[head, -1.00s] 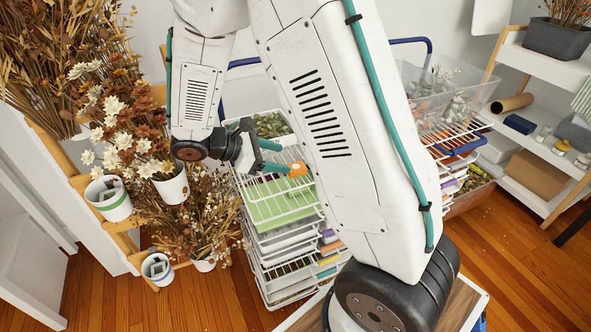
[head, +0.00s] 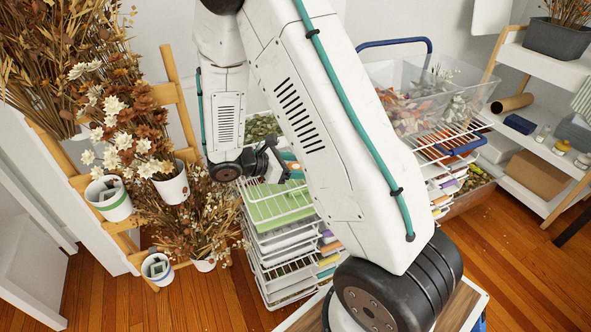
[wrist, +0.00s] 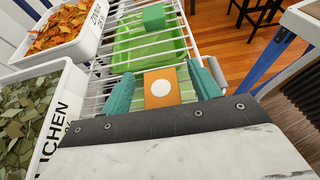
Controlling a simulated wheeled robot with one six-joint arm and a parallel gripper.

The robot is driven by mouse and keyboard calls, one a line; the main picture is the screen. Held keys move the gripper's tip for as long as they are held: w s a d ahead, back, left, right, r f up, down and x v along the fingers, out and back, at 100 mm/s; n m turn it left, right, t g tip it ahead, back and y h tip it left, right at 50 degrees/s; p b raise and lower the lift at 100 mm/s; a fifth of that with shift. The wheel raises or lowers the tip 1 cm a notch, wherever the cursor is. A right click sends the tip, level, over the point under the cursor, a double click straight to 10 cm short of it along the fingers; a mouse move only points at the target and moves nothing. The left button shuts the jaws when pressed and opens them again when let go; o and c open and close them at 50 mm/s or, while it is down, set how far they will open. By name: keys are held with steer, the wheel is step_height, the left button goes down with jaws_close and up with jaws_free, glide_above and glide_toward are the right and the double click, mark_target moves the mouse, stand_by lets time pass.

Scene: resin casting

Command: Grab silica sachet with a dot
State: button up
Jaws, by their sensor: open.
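The silica sachet (wrist: 161,87) is a small orange square with a white round dot. In the wrist view it lies between the two teal fingers of my gripper (wrist: 160,72), with visible space on both sides. In the head view my gripper (head: 291,166) is over the top of the rack, partly hidden by my arm.
A green block (wrist: 153,16) lies farther along the rack. White bins of lichen (wrist: 28,105) and orange petals (wrist: 62,27) stand at its left. Dried flowers in pots (head: 172,186) stand left of the rack (head: 275,230). A clear bin (head: 420,95) stands behind my arm.

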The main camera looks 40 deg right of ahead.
steer(key=c, duration=1.1)
steer(key=shift+o, duration=0.2)
